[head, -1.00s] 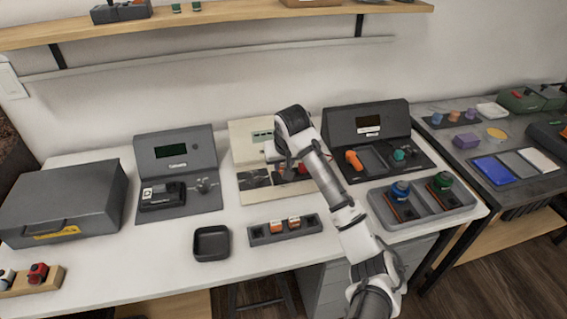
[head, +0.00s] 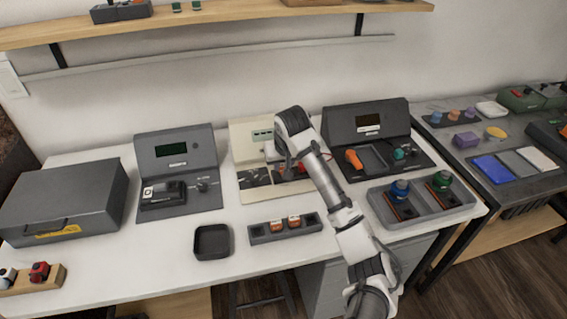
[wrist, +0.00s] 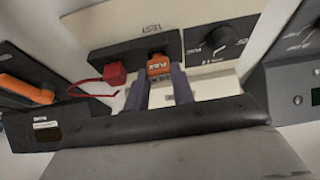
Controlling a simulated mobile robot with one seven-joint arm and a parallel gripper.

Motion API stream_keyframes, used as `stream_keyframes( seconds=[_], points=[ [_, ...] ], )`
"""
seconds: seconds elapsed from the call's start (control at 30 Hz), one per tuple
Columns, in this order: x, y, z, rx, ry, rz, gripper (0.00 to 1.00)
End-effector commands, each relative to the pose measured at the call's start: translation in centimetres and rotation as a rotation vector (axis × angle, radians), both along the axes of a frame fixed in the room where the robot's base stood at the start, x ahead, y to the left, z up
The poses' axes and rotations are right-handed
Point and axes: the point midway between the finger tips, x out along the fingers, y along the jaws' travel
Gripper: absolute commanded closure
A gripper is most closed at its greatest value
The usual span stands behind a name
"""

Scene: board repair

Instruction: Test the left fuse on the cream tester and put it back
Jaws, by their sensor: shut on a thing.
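The cream tester (head: 246,136) stands at the back middle of the white bench, partly hidden by my arm in the head view. In the wrist view its dark test panel (wrist: 122,58) is marked TEST. An orange fuse (wrist: 158,64) stands at this panel, between the two fingers of my gripper (wrist: 160,76). My gripper is shut on the fuse. Whether the fuse is fully seated cannot be told. A grey holder (head: 257,235) on the bench has two orange fuses (head: 276,226) in its middle slots; its end slots look empty.
A red plug (wrist: 115,75) with a red lead sits left of the fuse, and a black knob (wrist: 216,40) sits right. Dark testers (head: 176,145) (head: 365,125) flank the cream one. An empty black tray (head: 212,241) lies in front.

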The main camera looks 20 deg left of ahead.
Motion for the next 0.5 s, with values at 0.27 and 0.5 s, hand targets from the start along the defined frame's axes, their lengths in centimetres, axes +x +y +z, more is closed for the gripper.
stream_keyframes(
  seconds=[0.27, 0.5],
  points=[
    [0.00, 0.00, -0.39, 0.000, 0.000, 0.000, 0.99],
    [0.01, -0.01, -0.68, -0.001, 0.001, 0.000, 0.99]
  ],
)
